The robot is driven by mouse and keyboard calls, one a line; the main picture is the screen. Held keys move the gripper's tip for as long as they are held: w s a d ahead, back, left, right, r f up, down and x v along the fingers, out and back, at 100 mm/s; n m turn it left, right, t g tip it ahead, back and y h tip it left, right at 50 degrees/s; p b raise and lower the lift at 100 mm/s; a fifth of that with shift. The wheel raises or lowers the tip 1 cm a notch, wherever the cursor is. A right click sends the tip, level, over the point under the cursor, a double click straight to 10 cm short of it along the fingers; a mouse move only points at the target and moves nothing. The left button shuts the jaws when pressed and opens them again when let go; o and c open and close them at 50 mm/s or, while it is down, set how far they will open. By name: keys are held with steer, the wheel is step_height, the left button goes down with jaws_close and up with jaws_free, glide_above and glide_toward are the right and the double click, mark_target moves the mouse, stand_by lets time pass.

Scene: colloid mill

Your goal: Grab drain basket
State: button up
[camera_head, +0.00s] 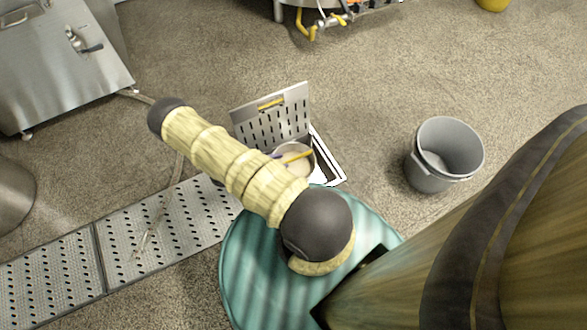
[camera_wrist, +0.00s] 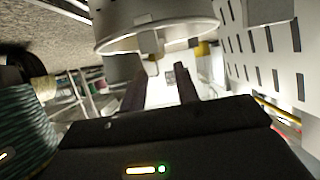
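The drain basket (camera_head: 297,165), a round pale metal basket, sits in the floor drain beside the raised lid, partly hidden by my arm. A yellow bar crosses it in the head view. In the wrist view a round grey metal body with a wide rim, which looks like the basket (camera_wrist: 155,27), fills the top. A small tab hangs at its rim. My gripper (camera_wrist: 159,74) is just below this rim, with its two dark fingers apart and a bright gap between them.
The slotted drain lid (camera_head: 268,122) stands raised behind the basket; it also fills the right of the wrist view (camera_wrist: 262,50). A grey bucket (camera_head: 447,155) stands to the right. Perforated floor grating (camera_head: 150,235) runs to the left. A steel cabinet (camera_head: 60,70) stands upper left.

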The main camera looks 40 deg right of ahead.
mark_target(292, 159)
steer(key=shift+s+d+f+b, duration=0.1)
steer(key=shift+d+f+b, duration=0.3)
steer(key=shift+b, duration=0.15)
steer(key=b+x, duration=0.2)
steer(key=x, duration=0.1)
steer(key=shift+d, duration=0.1)
steer(key=shift+s+d+f+b, duration=0.1)
steer(key=shift+d+b, duration=0.2)
steer(key=shift+d, duration=0.15)
steer(key=shift+c, duration=0.2)
jaws_close()
stand_by(1.0)
